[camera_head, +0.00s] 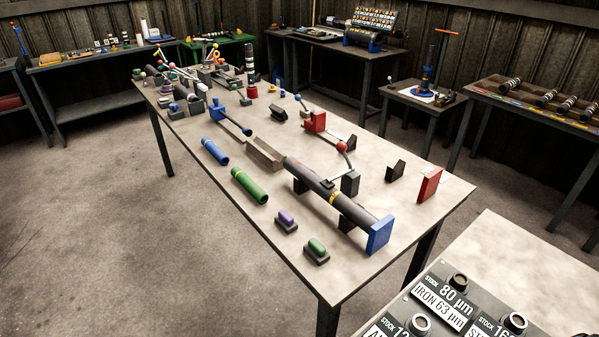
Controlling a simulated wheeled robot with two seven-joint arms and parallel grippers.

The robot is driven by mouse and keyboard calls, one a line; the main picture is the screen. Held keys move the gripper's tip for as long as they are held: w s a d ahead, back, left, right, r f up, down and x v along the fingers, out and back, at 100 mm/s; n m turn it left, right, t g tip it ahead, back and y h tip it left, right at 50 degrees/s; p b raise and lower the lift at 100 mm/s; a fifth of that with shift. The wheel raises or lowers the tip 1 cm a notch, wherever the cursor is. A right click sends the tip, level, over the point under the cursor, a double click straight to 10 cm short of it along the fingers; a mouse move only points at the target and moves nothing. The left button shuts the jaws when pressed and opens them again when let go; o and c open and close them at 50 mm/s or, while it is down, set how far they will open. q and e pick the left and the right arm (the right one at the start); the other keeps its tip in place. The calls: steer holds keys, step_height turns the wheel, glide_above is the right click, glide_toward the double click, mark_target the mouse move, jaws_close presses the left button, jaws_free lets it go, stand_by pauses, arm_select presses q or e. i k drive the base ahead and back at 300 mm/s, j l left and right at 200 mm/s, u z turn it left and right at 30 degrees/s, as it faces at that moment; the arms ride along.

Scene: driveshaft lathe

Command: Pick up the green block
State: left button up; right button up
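A small green block (317,246) with rounded ends sits on a dark base (316,257) near the front edge of the long table (330,281). A similar purple block (286,217) on its own dark base lies just behind it to the left. A green cylinder (249,186) lies on the table further left. Neither of my grippers shows in the head view, so their state is hidden.
A dark shaft (318,185) with a blue end plate (380,235) lies right of the green block. A red plate (429,184) stands further right. A bench with labelled stock holders (457,282) is at the lower right. The floor left of the table is clear.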

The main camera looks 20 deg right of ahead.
mark_target(314, 250)
steer(key=z, duration=0.7)
steer(key=i+j, duration=0.05)
